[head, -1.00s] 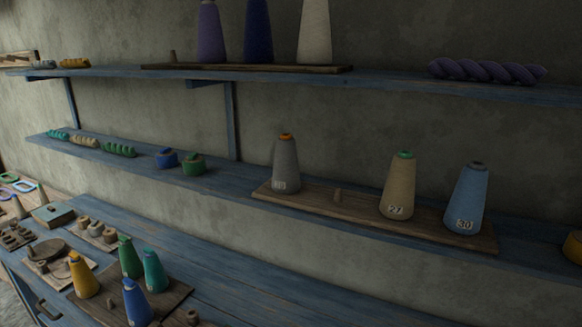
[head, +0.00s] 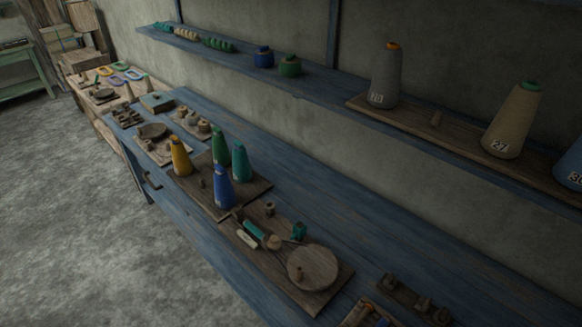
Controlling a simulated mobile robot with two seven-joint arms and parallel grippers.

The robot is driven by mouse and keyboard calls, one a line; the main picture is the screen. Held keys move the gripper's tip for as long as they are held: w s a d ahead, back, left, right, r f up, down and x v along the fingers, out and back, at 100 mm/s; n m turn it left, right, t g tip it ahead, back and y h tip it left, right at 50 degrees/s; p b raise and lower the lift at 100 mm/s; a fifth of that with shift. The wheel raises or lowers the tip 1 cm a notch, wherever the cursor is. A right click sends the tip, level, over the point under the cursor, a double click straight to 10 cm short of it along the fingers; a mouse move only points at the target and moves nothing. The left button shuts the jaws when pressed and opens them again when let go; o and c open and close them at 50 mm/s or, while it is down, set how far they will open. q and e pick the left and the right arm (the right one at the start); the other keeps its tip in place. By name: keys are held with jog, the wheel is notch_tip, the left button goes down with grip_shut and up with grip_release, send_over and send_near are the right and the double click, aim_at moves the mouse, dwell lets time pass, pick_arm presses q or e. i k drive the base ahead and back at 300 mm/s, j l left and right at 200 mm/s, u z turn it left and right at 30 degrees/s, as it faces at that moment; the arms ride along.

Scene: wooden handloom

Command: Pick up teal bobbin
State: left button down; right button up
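Two small teal pieces are on a wooden board (head: 285,265) on the blue bench in the head view. One teal bobbin-like roll (head: 254,230) lies on its side beside a cream roll (head: 246,239). A small dark teal spool (head: 299,231) stands upright farther right, behind a round wooden disc (head: 312,267). I cannot tell for sure which of the two is the teal bobbin. A larger teal cone (head: 241,163) stands on the neighbouring board with green, blue and yellow cones. Neither of my grippers is in view.
The blue bench (head: 370,250) runs along the wall, with clear planks behind the boards. A blue shelf (head: 310,98) above it holds numbered cones and spools. Small wooden parts lie at the lower right. Open grey floor (head: 80,210) is at the left.

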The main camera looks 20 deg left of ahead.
aim_at(246, 224)
jog(key=u, duration=1)
